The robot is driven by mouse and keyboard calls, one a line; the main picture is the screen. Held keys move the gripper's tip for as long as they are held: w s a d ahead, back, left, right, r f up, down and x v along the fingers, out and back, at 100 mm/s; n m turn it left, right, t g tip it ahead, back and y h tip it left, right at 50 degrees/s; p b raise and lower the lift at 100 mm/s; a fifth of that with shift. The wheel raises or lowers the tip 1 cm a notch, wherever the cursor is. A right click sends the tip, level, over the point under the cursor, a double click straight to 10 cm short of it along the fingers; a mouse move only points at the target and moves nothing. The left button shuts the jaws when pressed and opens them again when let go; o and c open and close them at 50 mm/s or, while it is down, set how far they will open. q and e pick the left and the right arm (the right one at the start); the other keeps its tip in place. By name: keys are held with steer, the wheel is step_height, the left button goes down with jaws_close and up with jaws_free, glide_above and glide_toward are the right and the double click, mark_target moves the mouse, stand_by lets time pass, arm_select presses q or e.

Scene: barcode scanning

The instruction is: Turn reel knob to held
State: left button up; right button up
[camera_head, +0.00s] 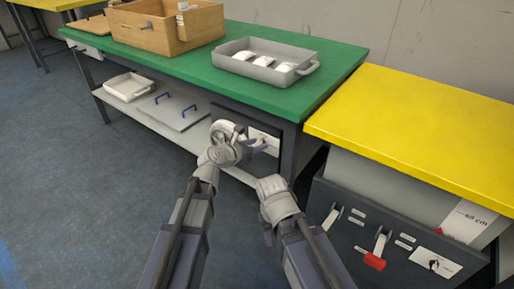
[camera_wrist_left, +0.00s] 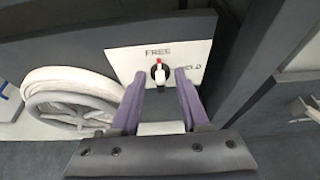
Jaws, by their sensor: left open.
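The reel knob (camera_wrist_left: 158,72) shows in the left wrist view, on a white panel (camera_wrist_left: 190,50) marked FREE above and HELD to the right. The knob is dark and round with a white grip, and its red tip points up towards FREE. My left gripper (camera_wrist_left: 157,78) is open, with one purple finger on each side of the knob; I cannot tell whether they touch it. In the head view my left gripper (camera_head: 261,144) is in front of the panel under the green table. My right gripper is low in the middle; its fingers are not clear.
A coiled white hose reel (camera_wrist_left: 75,78) is left of the panel. The green table (camera_head: 190,62) holds a wooden crate (camera_head: 160,38) and a grey tray (camera_head: 240,68). To the right, a yellow bench (camera_head: 410,115) stands over a dark panel with levers. Floor is clear at left.

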arm_select(q)
steer(key=shift+d, duration=0.1)
jaws_close()
stand_by(0.3)
stand_by(0.4)
steer(key=shift+s+d+f+m+t+y+b, duration=0.1)
steer(key=shift+d+f+m+t+y+b, duration=0.15)
steer(key=shift+m+t+y+b, duration=1)
steer(key=shift+s+d+f+m+t+b, duration=0.25)
steer(key=shift+m+t+b, duration=0.35)
steer(key=shift+m+b, duration=1.45)
steer(key=shift+d+f+m+t+y+b, duration=0.3)
steer(key=shift+m+t+y+b, duration=0.5)
steer(key=shift+m, duration=1.6)
steer(key=shift+w+m+t+b, duration=0.1)
steer(key=shift+m+t+b, duration=0.25)
steer(key=shift+m, duration=0.15)
